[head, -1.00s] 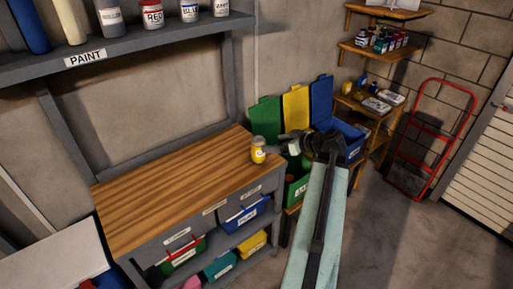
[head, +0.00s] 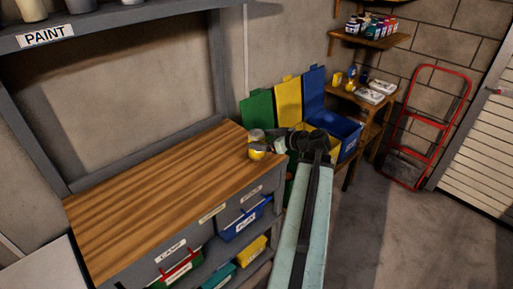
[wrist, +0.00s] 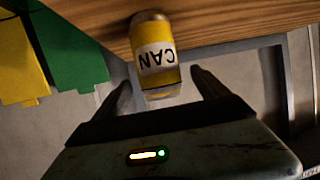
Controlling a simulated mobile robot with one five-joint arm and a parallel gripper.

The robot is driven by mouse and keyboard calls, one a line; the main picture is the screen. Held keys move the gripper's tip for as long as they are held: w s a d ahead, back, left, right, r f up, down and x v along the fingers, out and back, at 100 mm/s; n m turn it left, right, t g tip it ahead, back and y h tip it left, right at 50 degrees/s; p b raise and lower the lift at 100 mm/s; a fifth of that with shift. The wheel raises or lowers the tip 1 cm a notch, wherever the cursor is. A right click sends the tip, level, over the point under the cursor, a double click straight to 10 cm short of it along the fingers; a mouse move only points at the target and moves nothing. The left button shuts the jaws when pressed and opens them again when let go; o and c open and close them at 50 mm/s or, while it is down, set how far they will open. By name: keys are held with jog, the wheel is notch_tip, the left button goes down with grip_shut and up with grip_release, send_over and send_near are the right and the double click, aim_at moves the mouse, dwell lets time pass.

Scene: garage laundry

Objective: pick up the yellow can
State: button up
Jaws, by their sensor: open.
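The yellow can (head: 257,151) with a white label stands at the right end of the wooden workbench top (head: 160,185). I cannot tell whether a finger touches the can.
Labelled bins, among them a blue bin (head: 243,222), sit under the bench top. Green, yellow and blue lidded bins stand right of the bench, near my arm. A red hand truck (head: 427,125) leans on the back wall. The bench top left of the can is clear.

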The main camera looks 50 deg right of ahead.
aim_at(255, 131)
jog(key=b+x, duration=0.1)
jog(key=x, duration=0.2)
jog(key=b+x, duration=0.1)
jog(key=x, duration=0.2)
jog(key=shift+w+f, duration=0.1)
jog(key=shift+f, duration=0.25)
jog(key=shift+r, duration=0.1)
jog(key=shift+c, duration=0.4)
jog(key=c, duration=1.3)
jog(key=shift+r, duration=0.1)
jog(key=shift+c, duration=0.2)
notch_tip(255, 131, up, 3)
jog(key=p, duration=0.3)
jog(key=shift+r, duration=0.2)
jog(key=shift+s+d+r+p, duration=0.1)
jog(key=shift+s+r+p, duration=0.15)
jog(key=shift+s+p, duration=0.15)
jog(key=s+d+p, duration=0.1)
jog(key=s+d, duration=0.3)
jog(key=s, duration=1)
jog(key=shift+s+r, duration=0.35)
jog(key=shift+r, duration=0.1)
